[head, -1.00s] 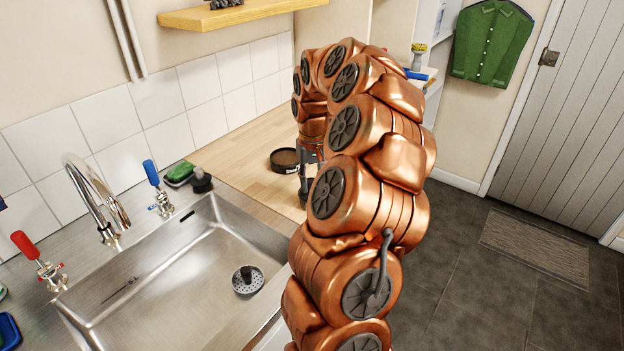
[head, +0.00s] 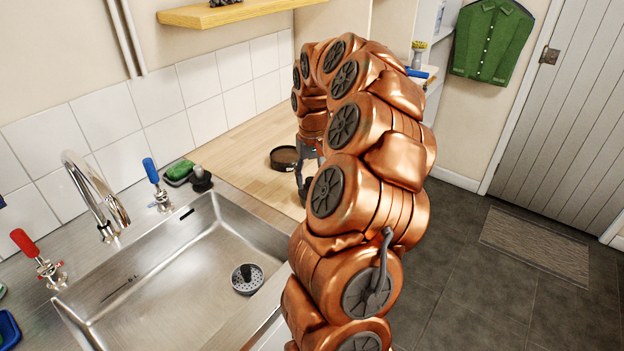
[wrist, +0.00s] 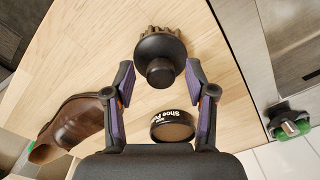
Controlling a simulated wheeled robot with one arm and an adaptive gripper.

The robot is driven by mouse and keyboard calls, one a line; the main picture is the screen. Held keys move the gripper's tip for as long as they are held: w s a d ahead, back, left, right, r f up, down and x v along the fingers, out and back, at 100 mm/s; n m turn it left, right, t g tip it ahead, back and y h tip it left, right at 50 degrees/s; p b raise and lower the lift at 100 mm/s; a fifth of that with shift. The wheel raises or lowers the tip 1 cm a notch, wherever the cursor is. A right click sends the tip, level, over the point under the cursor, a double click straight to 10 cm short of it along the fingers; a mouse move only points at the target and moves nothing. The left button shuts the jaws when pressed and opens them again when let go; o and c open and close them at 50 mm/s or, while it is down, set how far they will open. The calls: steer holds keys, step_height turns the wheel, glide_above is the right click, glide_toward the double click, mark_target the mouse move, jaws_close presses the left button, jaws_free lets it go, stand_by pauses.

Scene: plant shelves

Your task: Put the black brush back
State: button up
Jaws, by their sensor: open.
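The black brush (wrist: 160,62) lies or stands on the wooden worktop in the wrist view. Its round black knob faces the camera and its brown bristles show at the far side. My gripper (wrist: 159,76) is open, with one finger on each side of the brush and visible gaps between. In the head view my gripper (head: 307,162) hangs over the worktop, partly hidden behind my arm. The brush cannot be made out clearly there.
A shoe polish tin (wrist: 173,127) is close to the right finger and also shows in the head view (head: 284,158). A brown shoe (wrist: 76,124) lies to the left. The sink (head: 185,275) and a green sponge (head: 180,170) are beside the worktop (head: 245,165).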

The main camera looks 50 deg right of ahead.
mark_target(312, 181)
step_height(312, 181, up, 11)
steer(key=b, duration=0.2)
steer(key=shift+r+b, duration=0.15)
steer(key=shift+b, duration=0.15)
steer(key=s+a+f+n, duration=0.1)
steer(key=s+a+n, duration=0.15)
steer(key=a, duration=0.95)
steer(key=s+a+f+n, duration=0.1)
steer(key=a+n, duration=0.2)
steer(key=a, duration=0.9)
steer(key=s+a+f+g, duration=0.1)
steer(key=s+a+f, duration=0.4)
steer(key=s, duration=0.4)
steer(key=s+a+f, duration=0.5)
steer(key=s+a, duration=0.1)
steer(key=s, duration=0.4)
steer(key=shift+n+g, duration=0.35)
steer(key=shift+g, duration=0.05)
